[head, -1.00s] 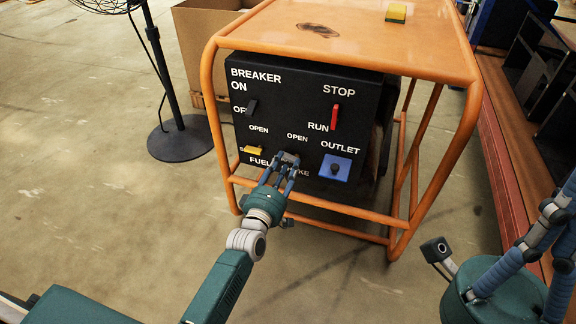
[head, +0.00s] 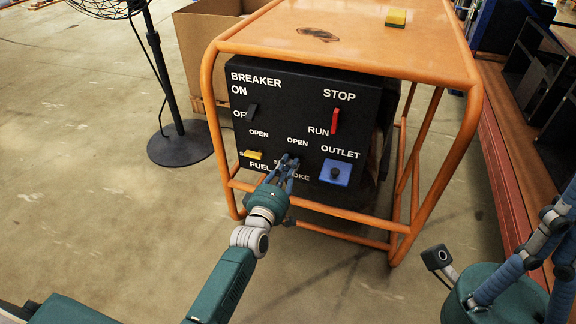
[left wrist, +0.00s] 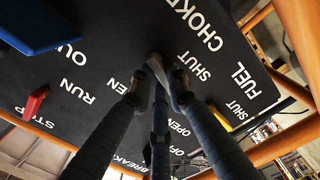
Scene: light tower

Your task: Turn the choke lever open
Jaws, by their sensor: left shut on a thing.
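The choke lever (left wrist: 156,68) is a pale grey piece on the black control panel (head: 300,110). It shows between my left fingertips in the left wrist view, below the CHOKE and SHUT labels. In the head view my fingers hide it. My left gripper (head: 290,161) is at the panel's lower middle, shut on the lever, with its fingers also filling the middle of the left wrist view (left wrist: 158,82). My right gripper (head: 498,232) is at the right edge, fingers spread and away from the panel. Its outer fingers are partly cut off.
On the panel are a yellow fuel lever (head: 253,155), a black breaker switch (head: 252,110), a red run/stop switch (head: 335,121) and a blue outlet (head: 335,170). An orange tube frame (head: 213,130) surrounds it. A fan stand (head: 180,145) is at left.

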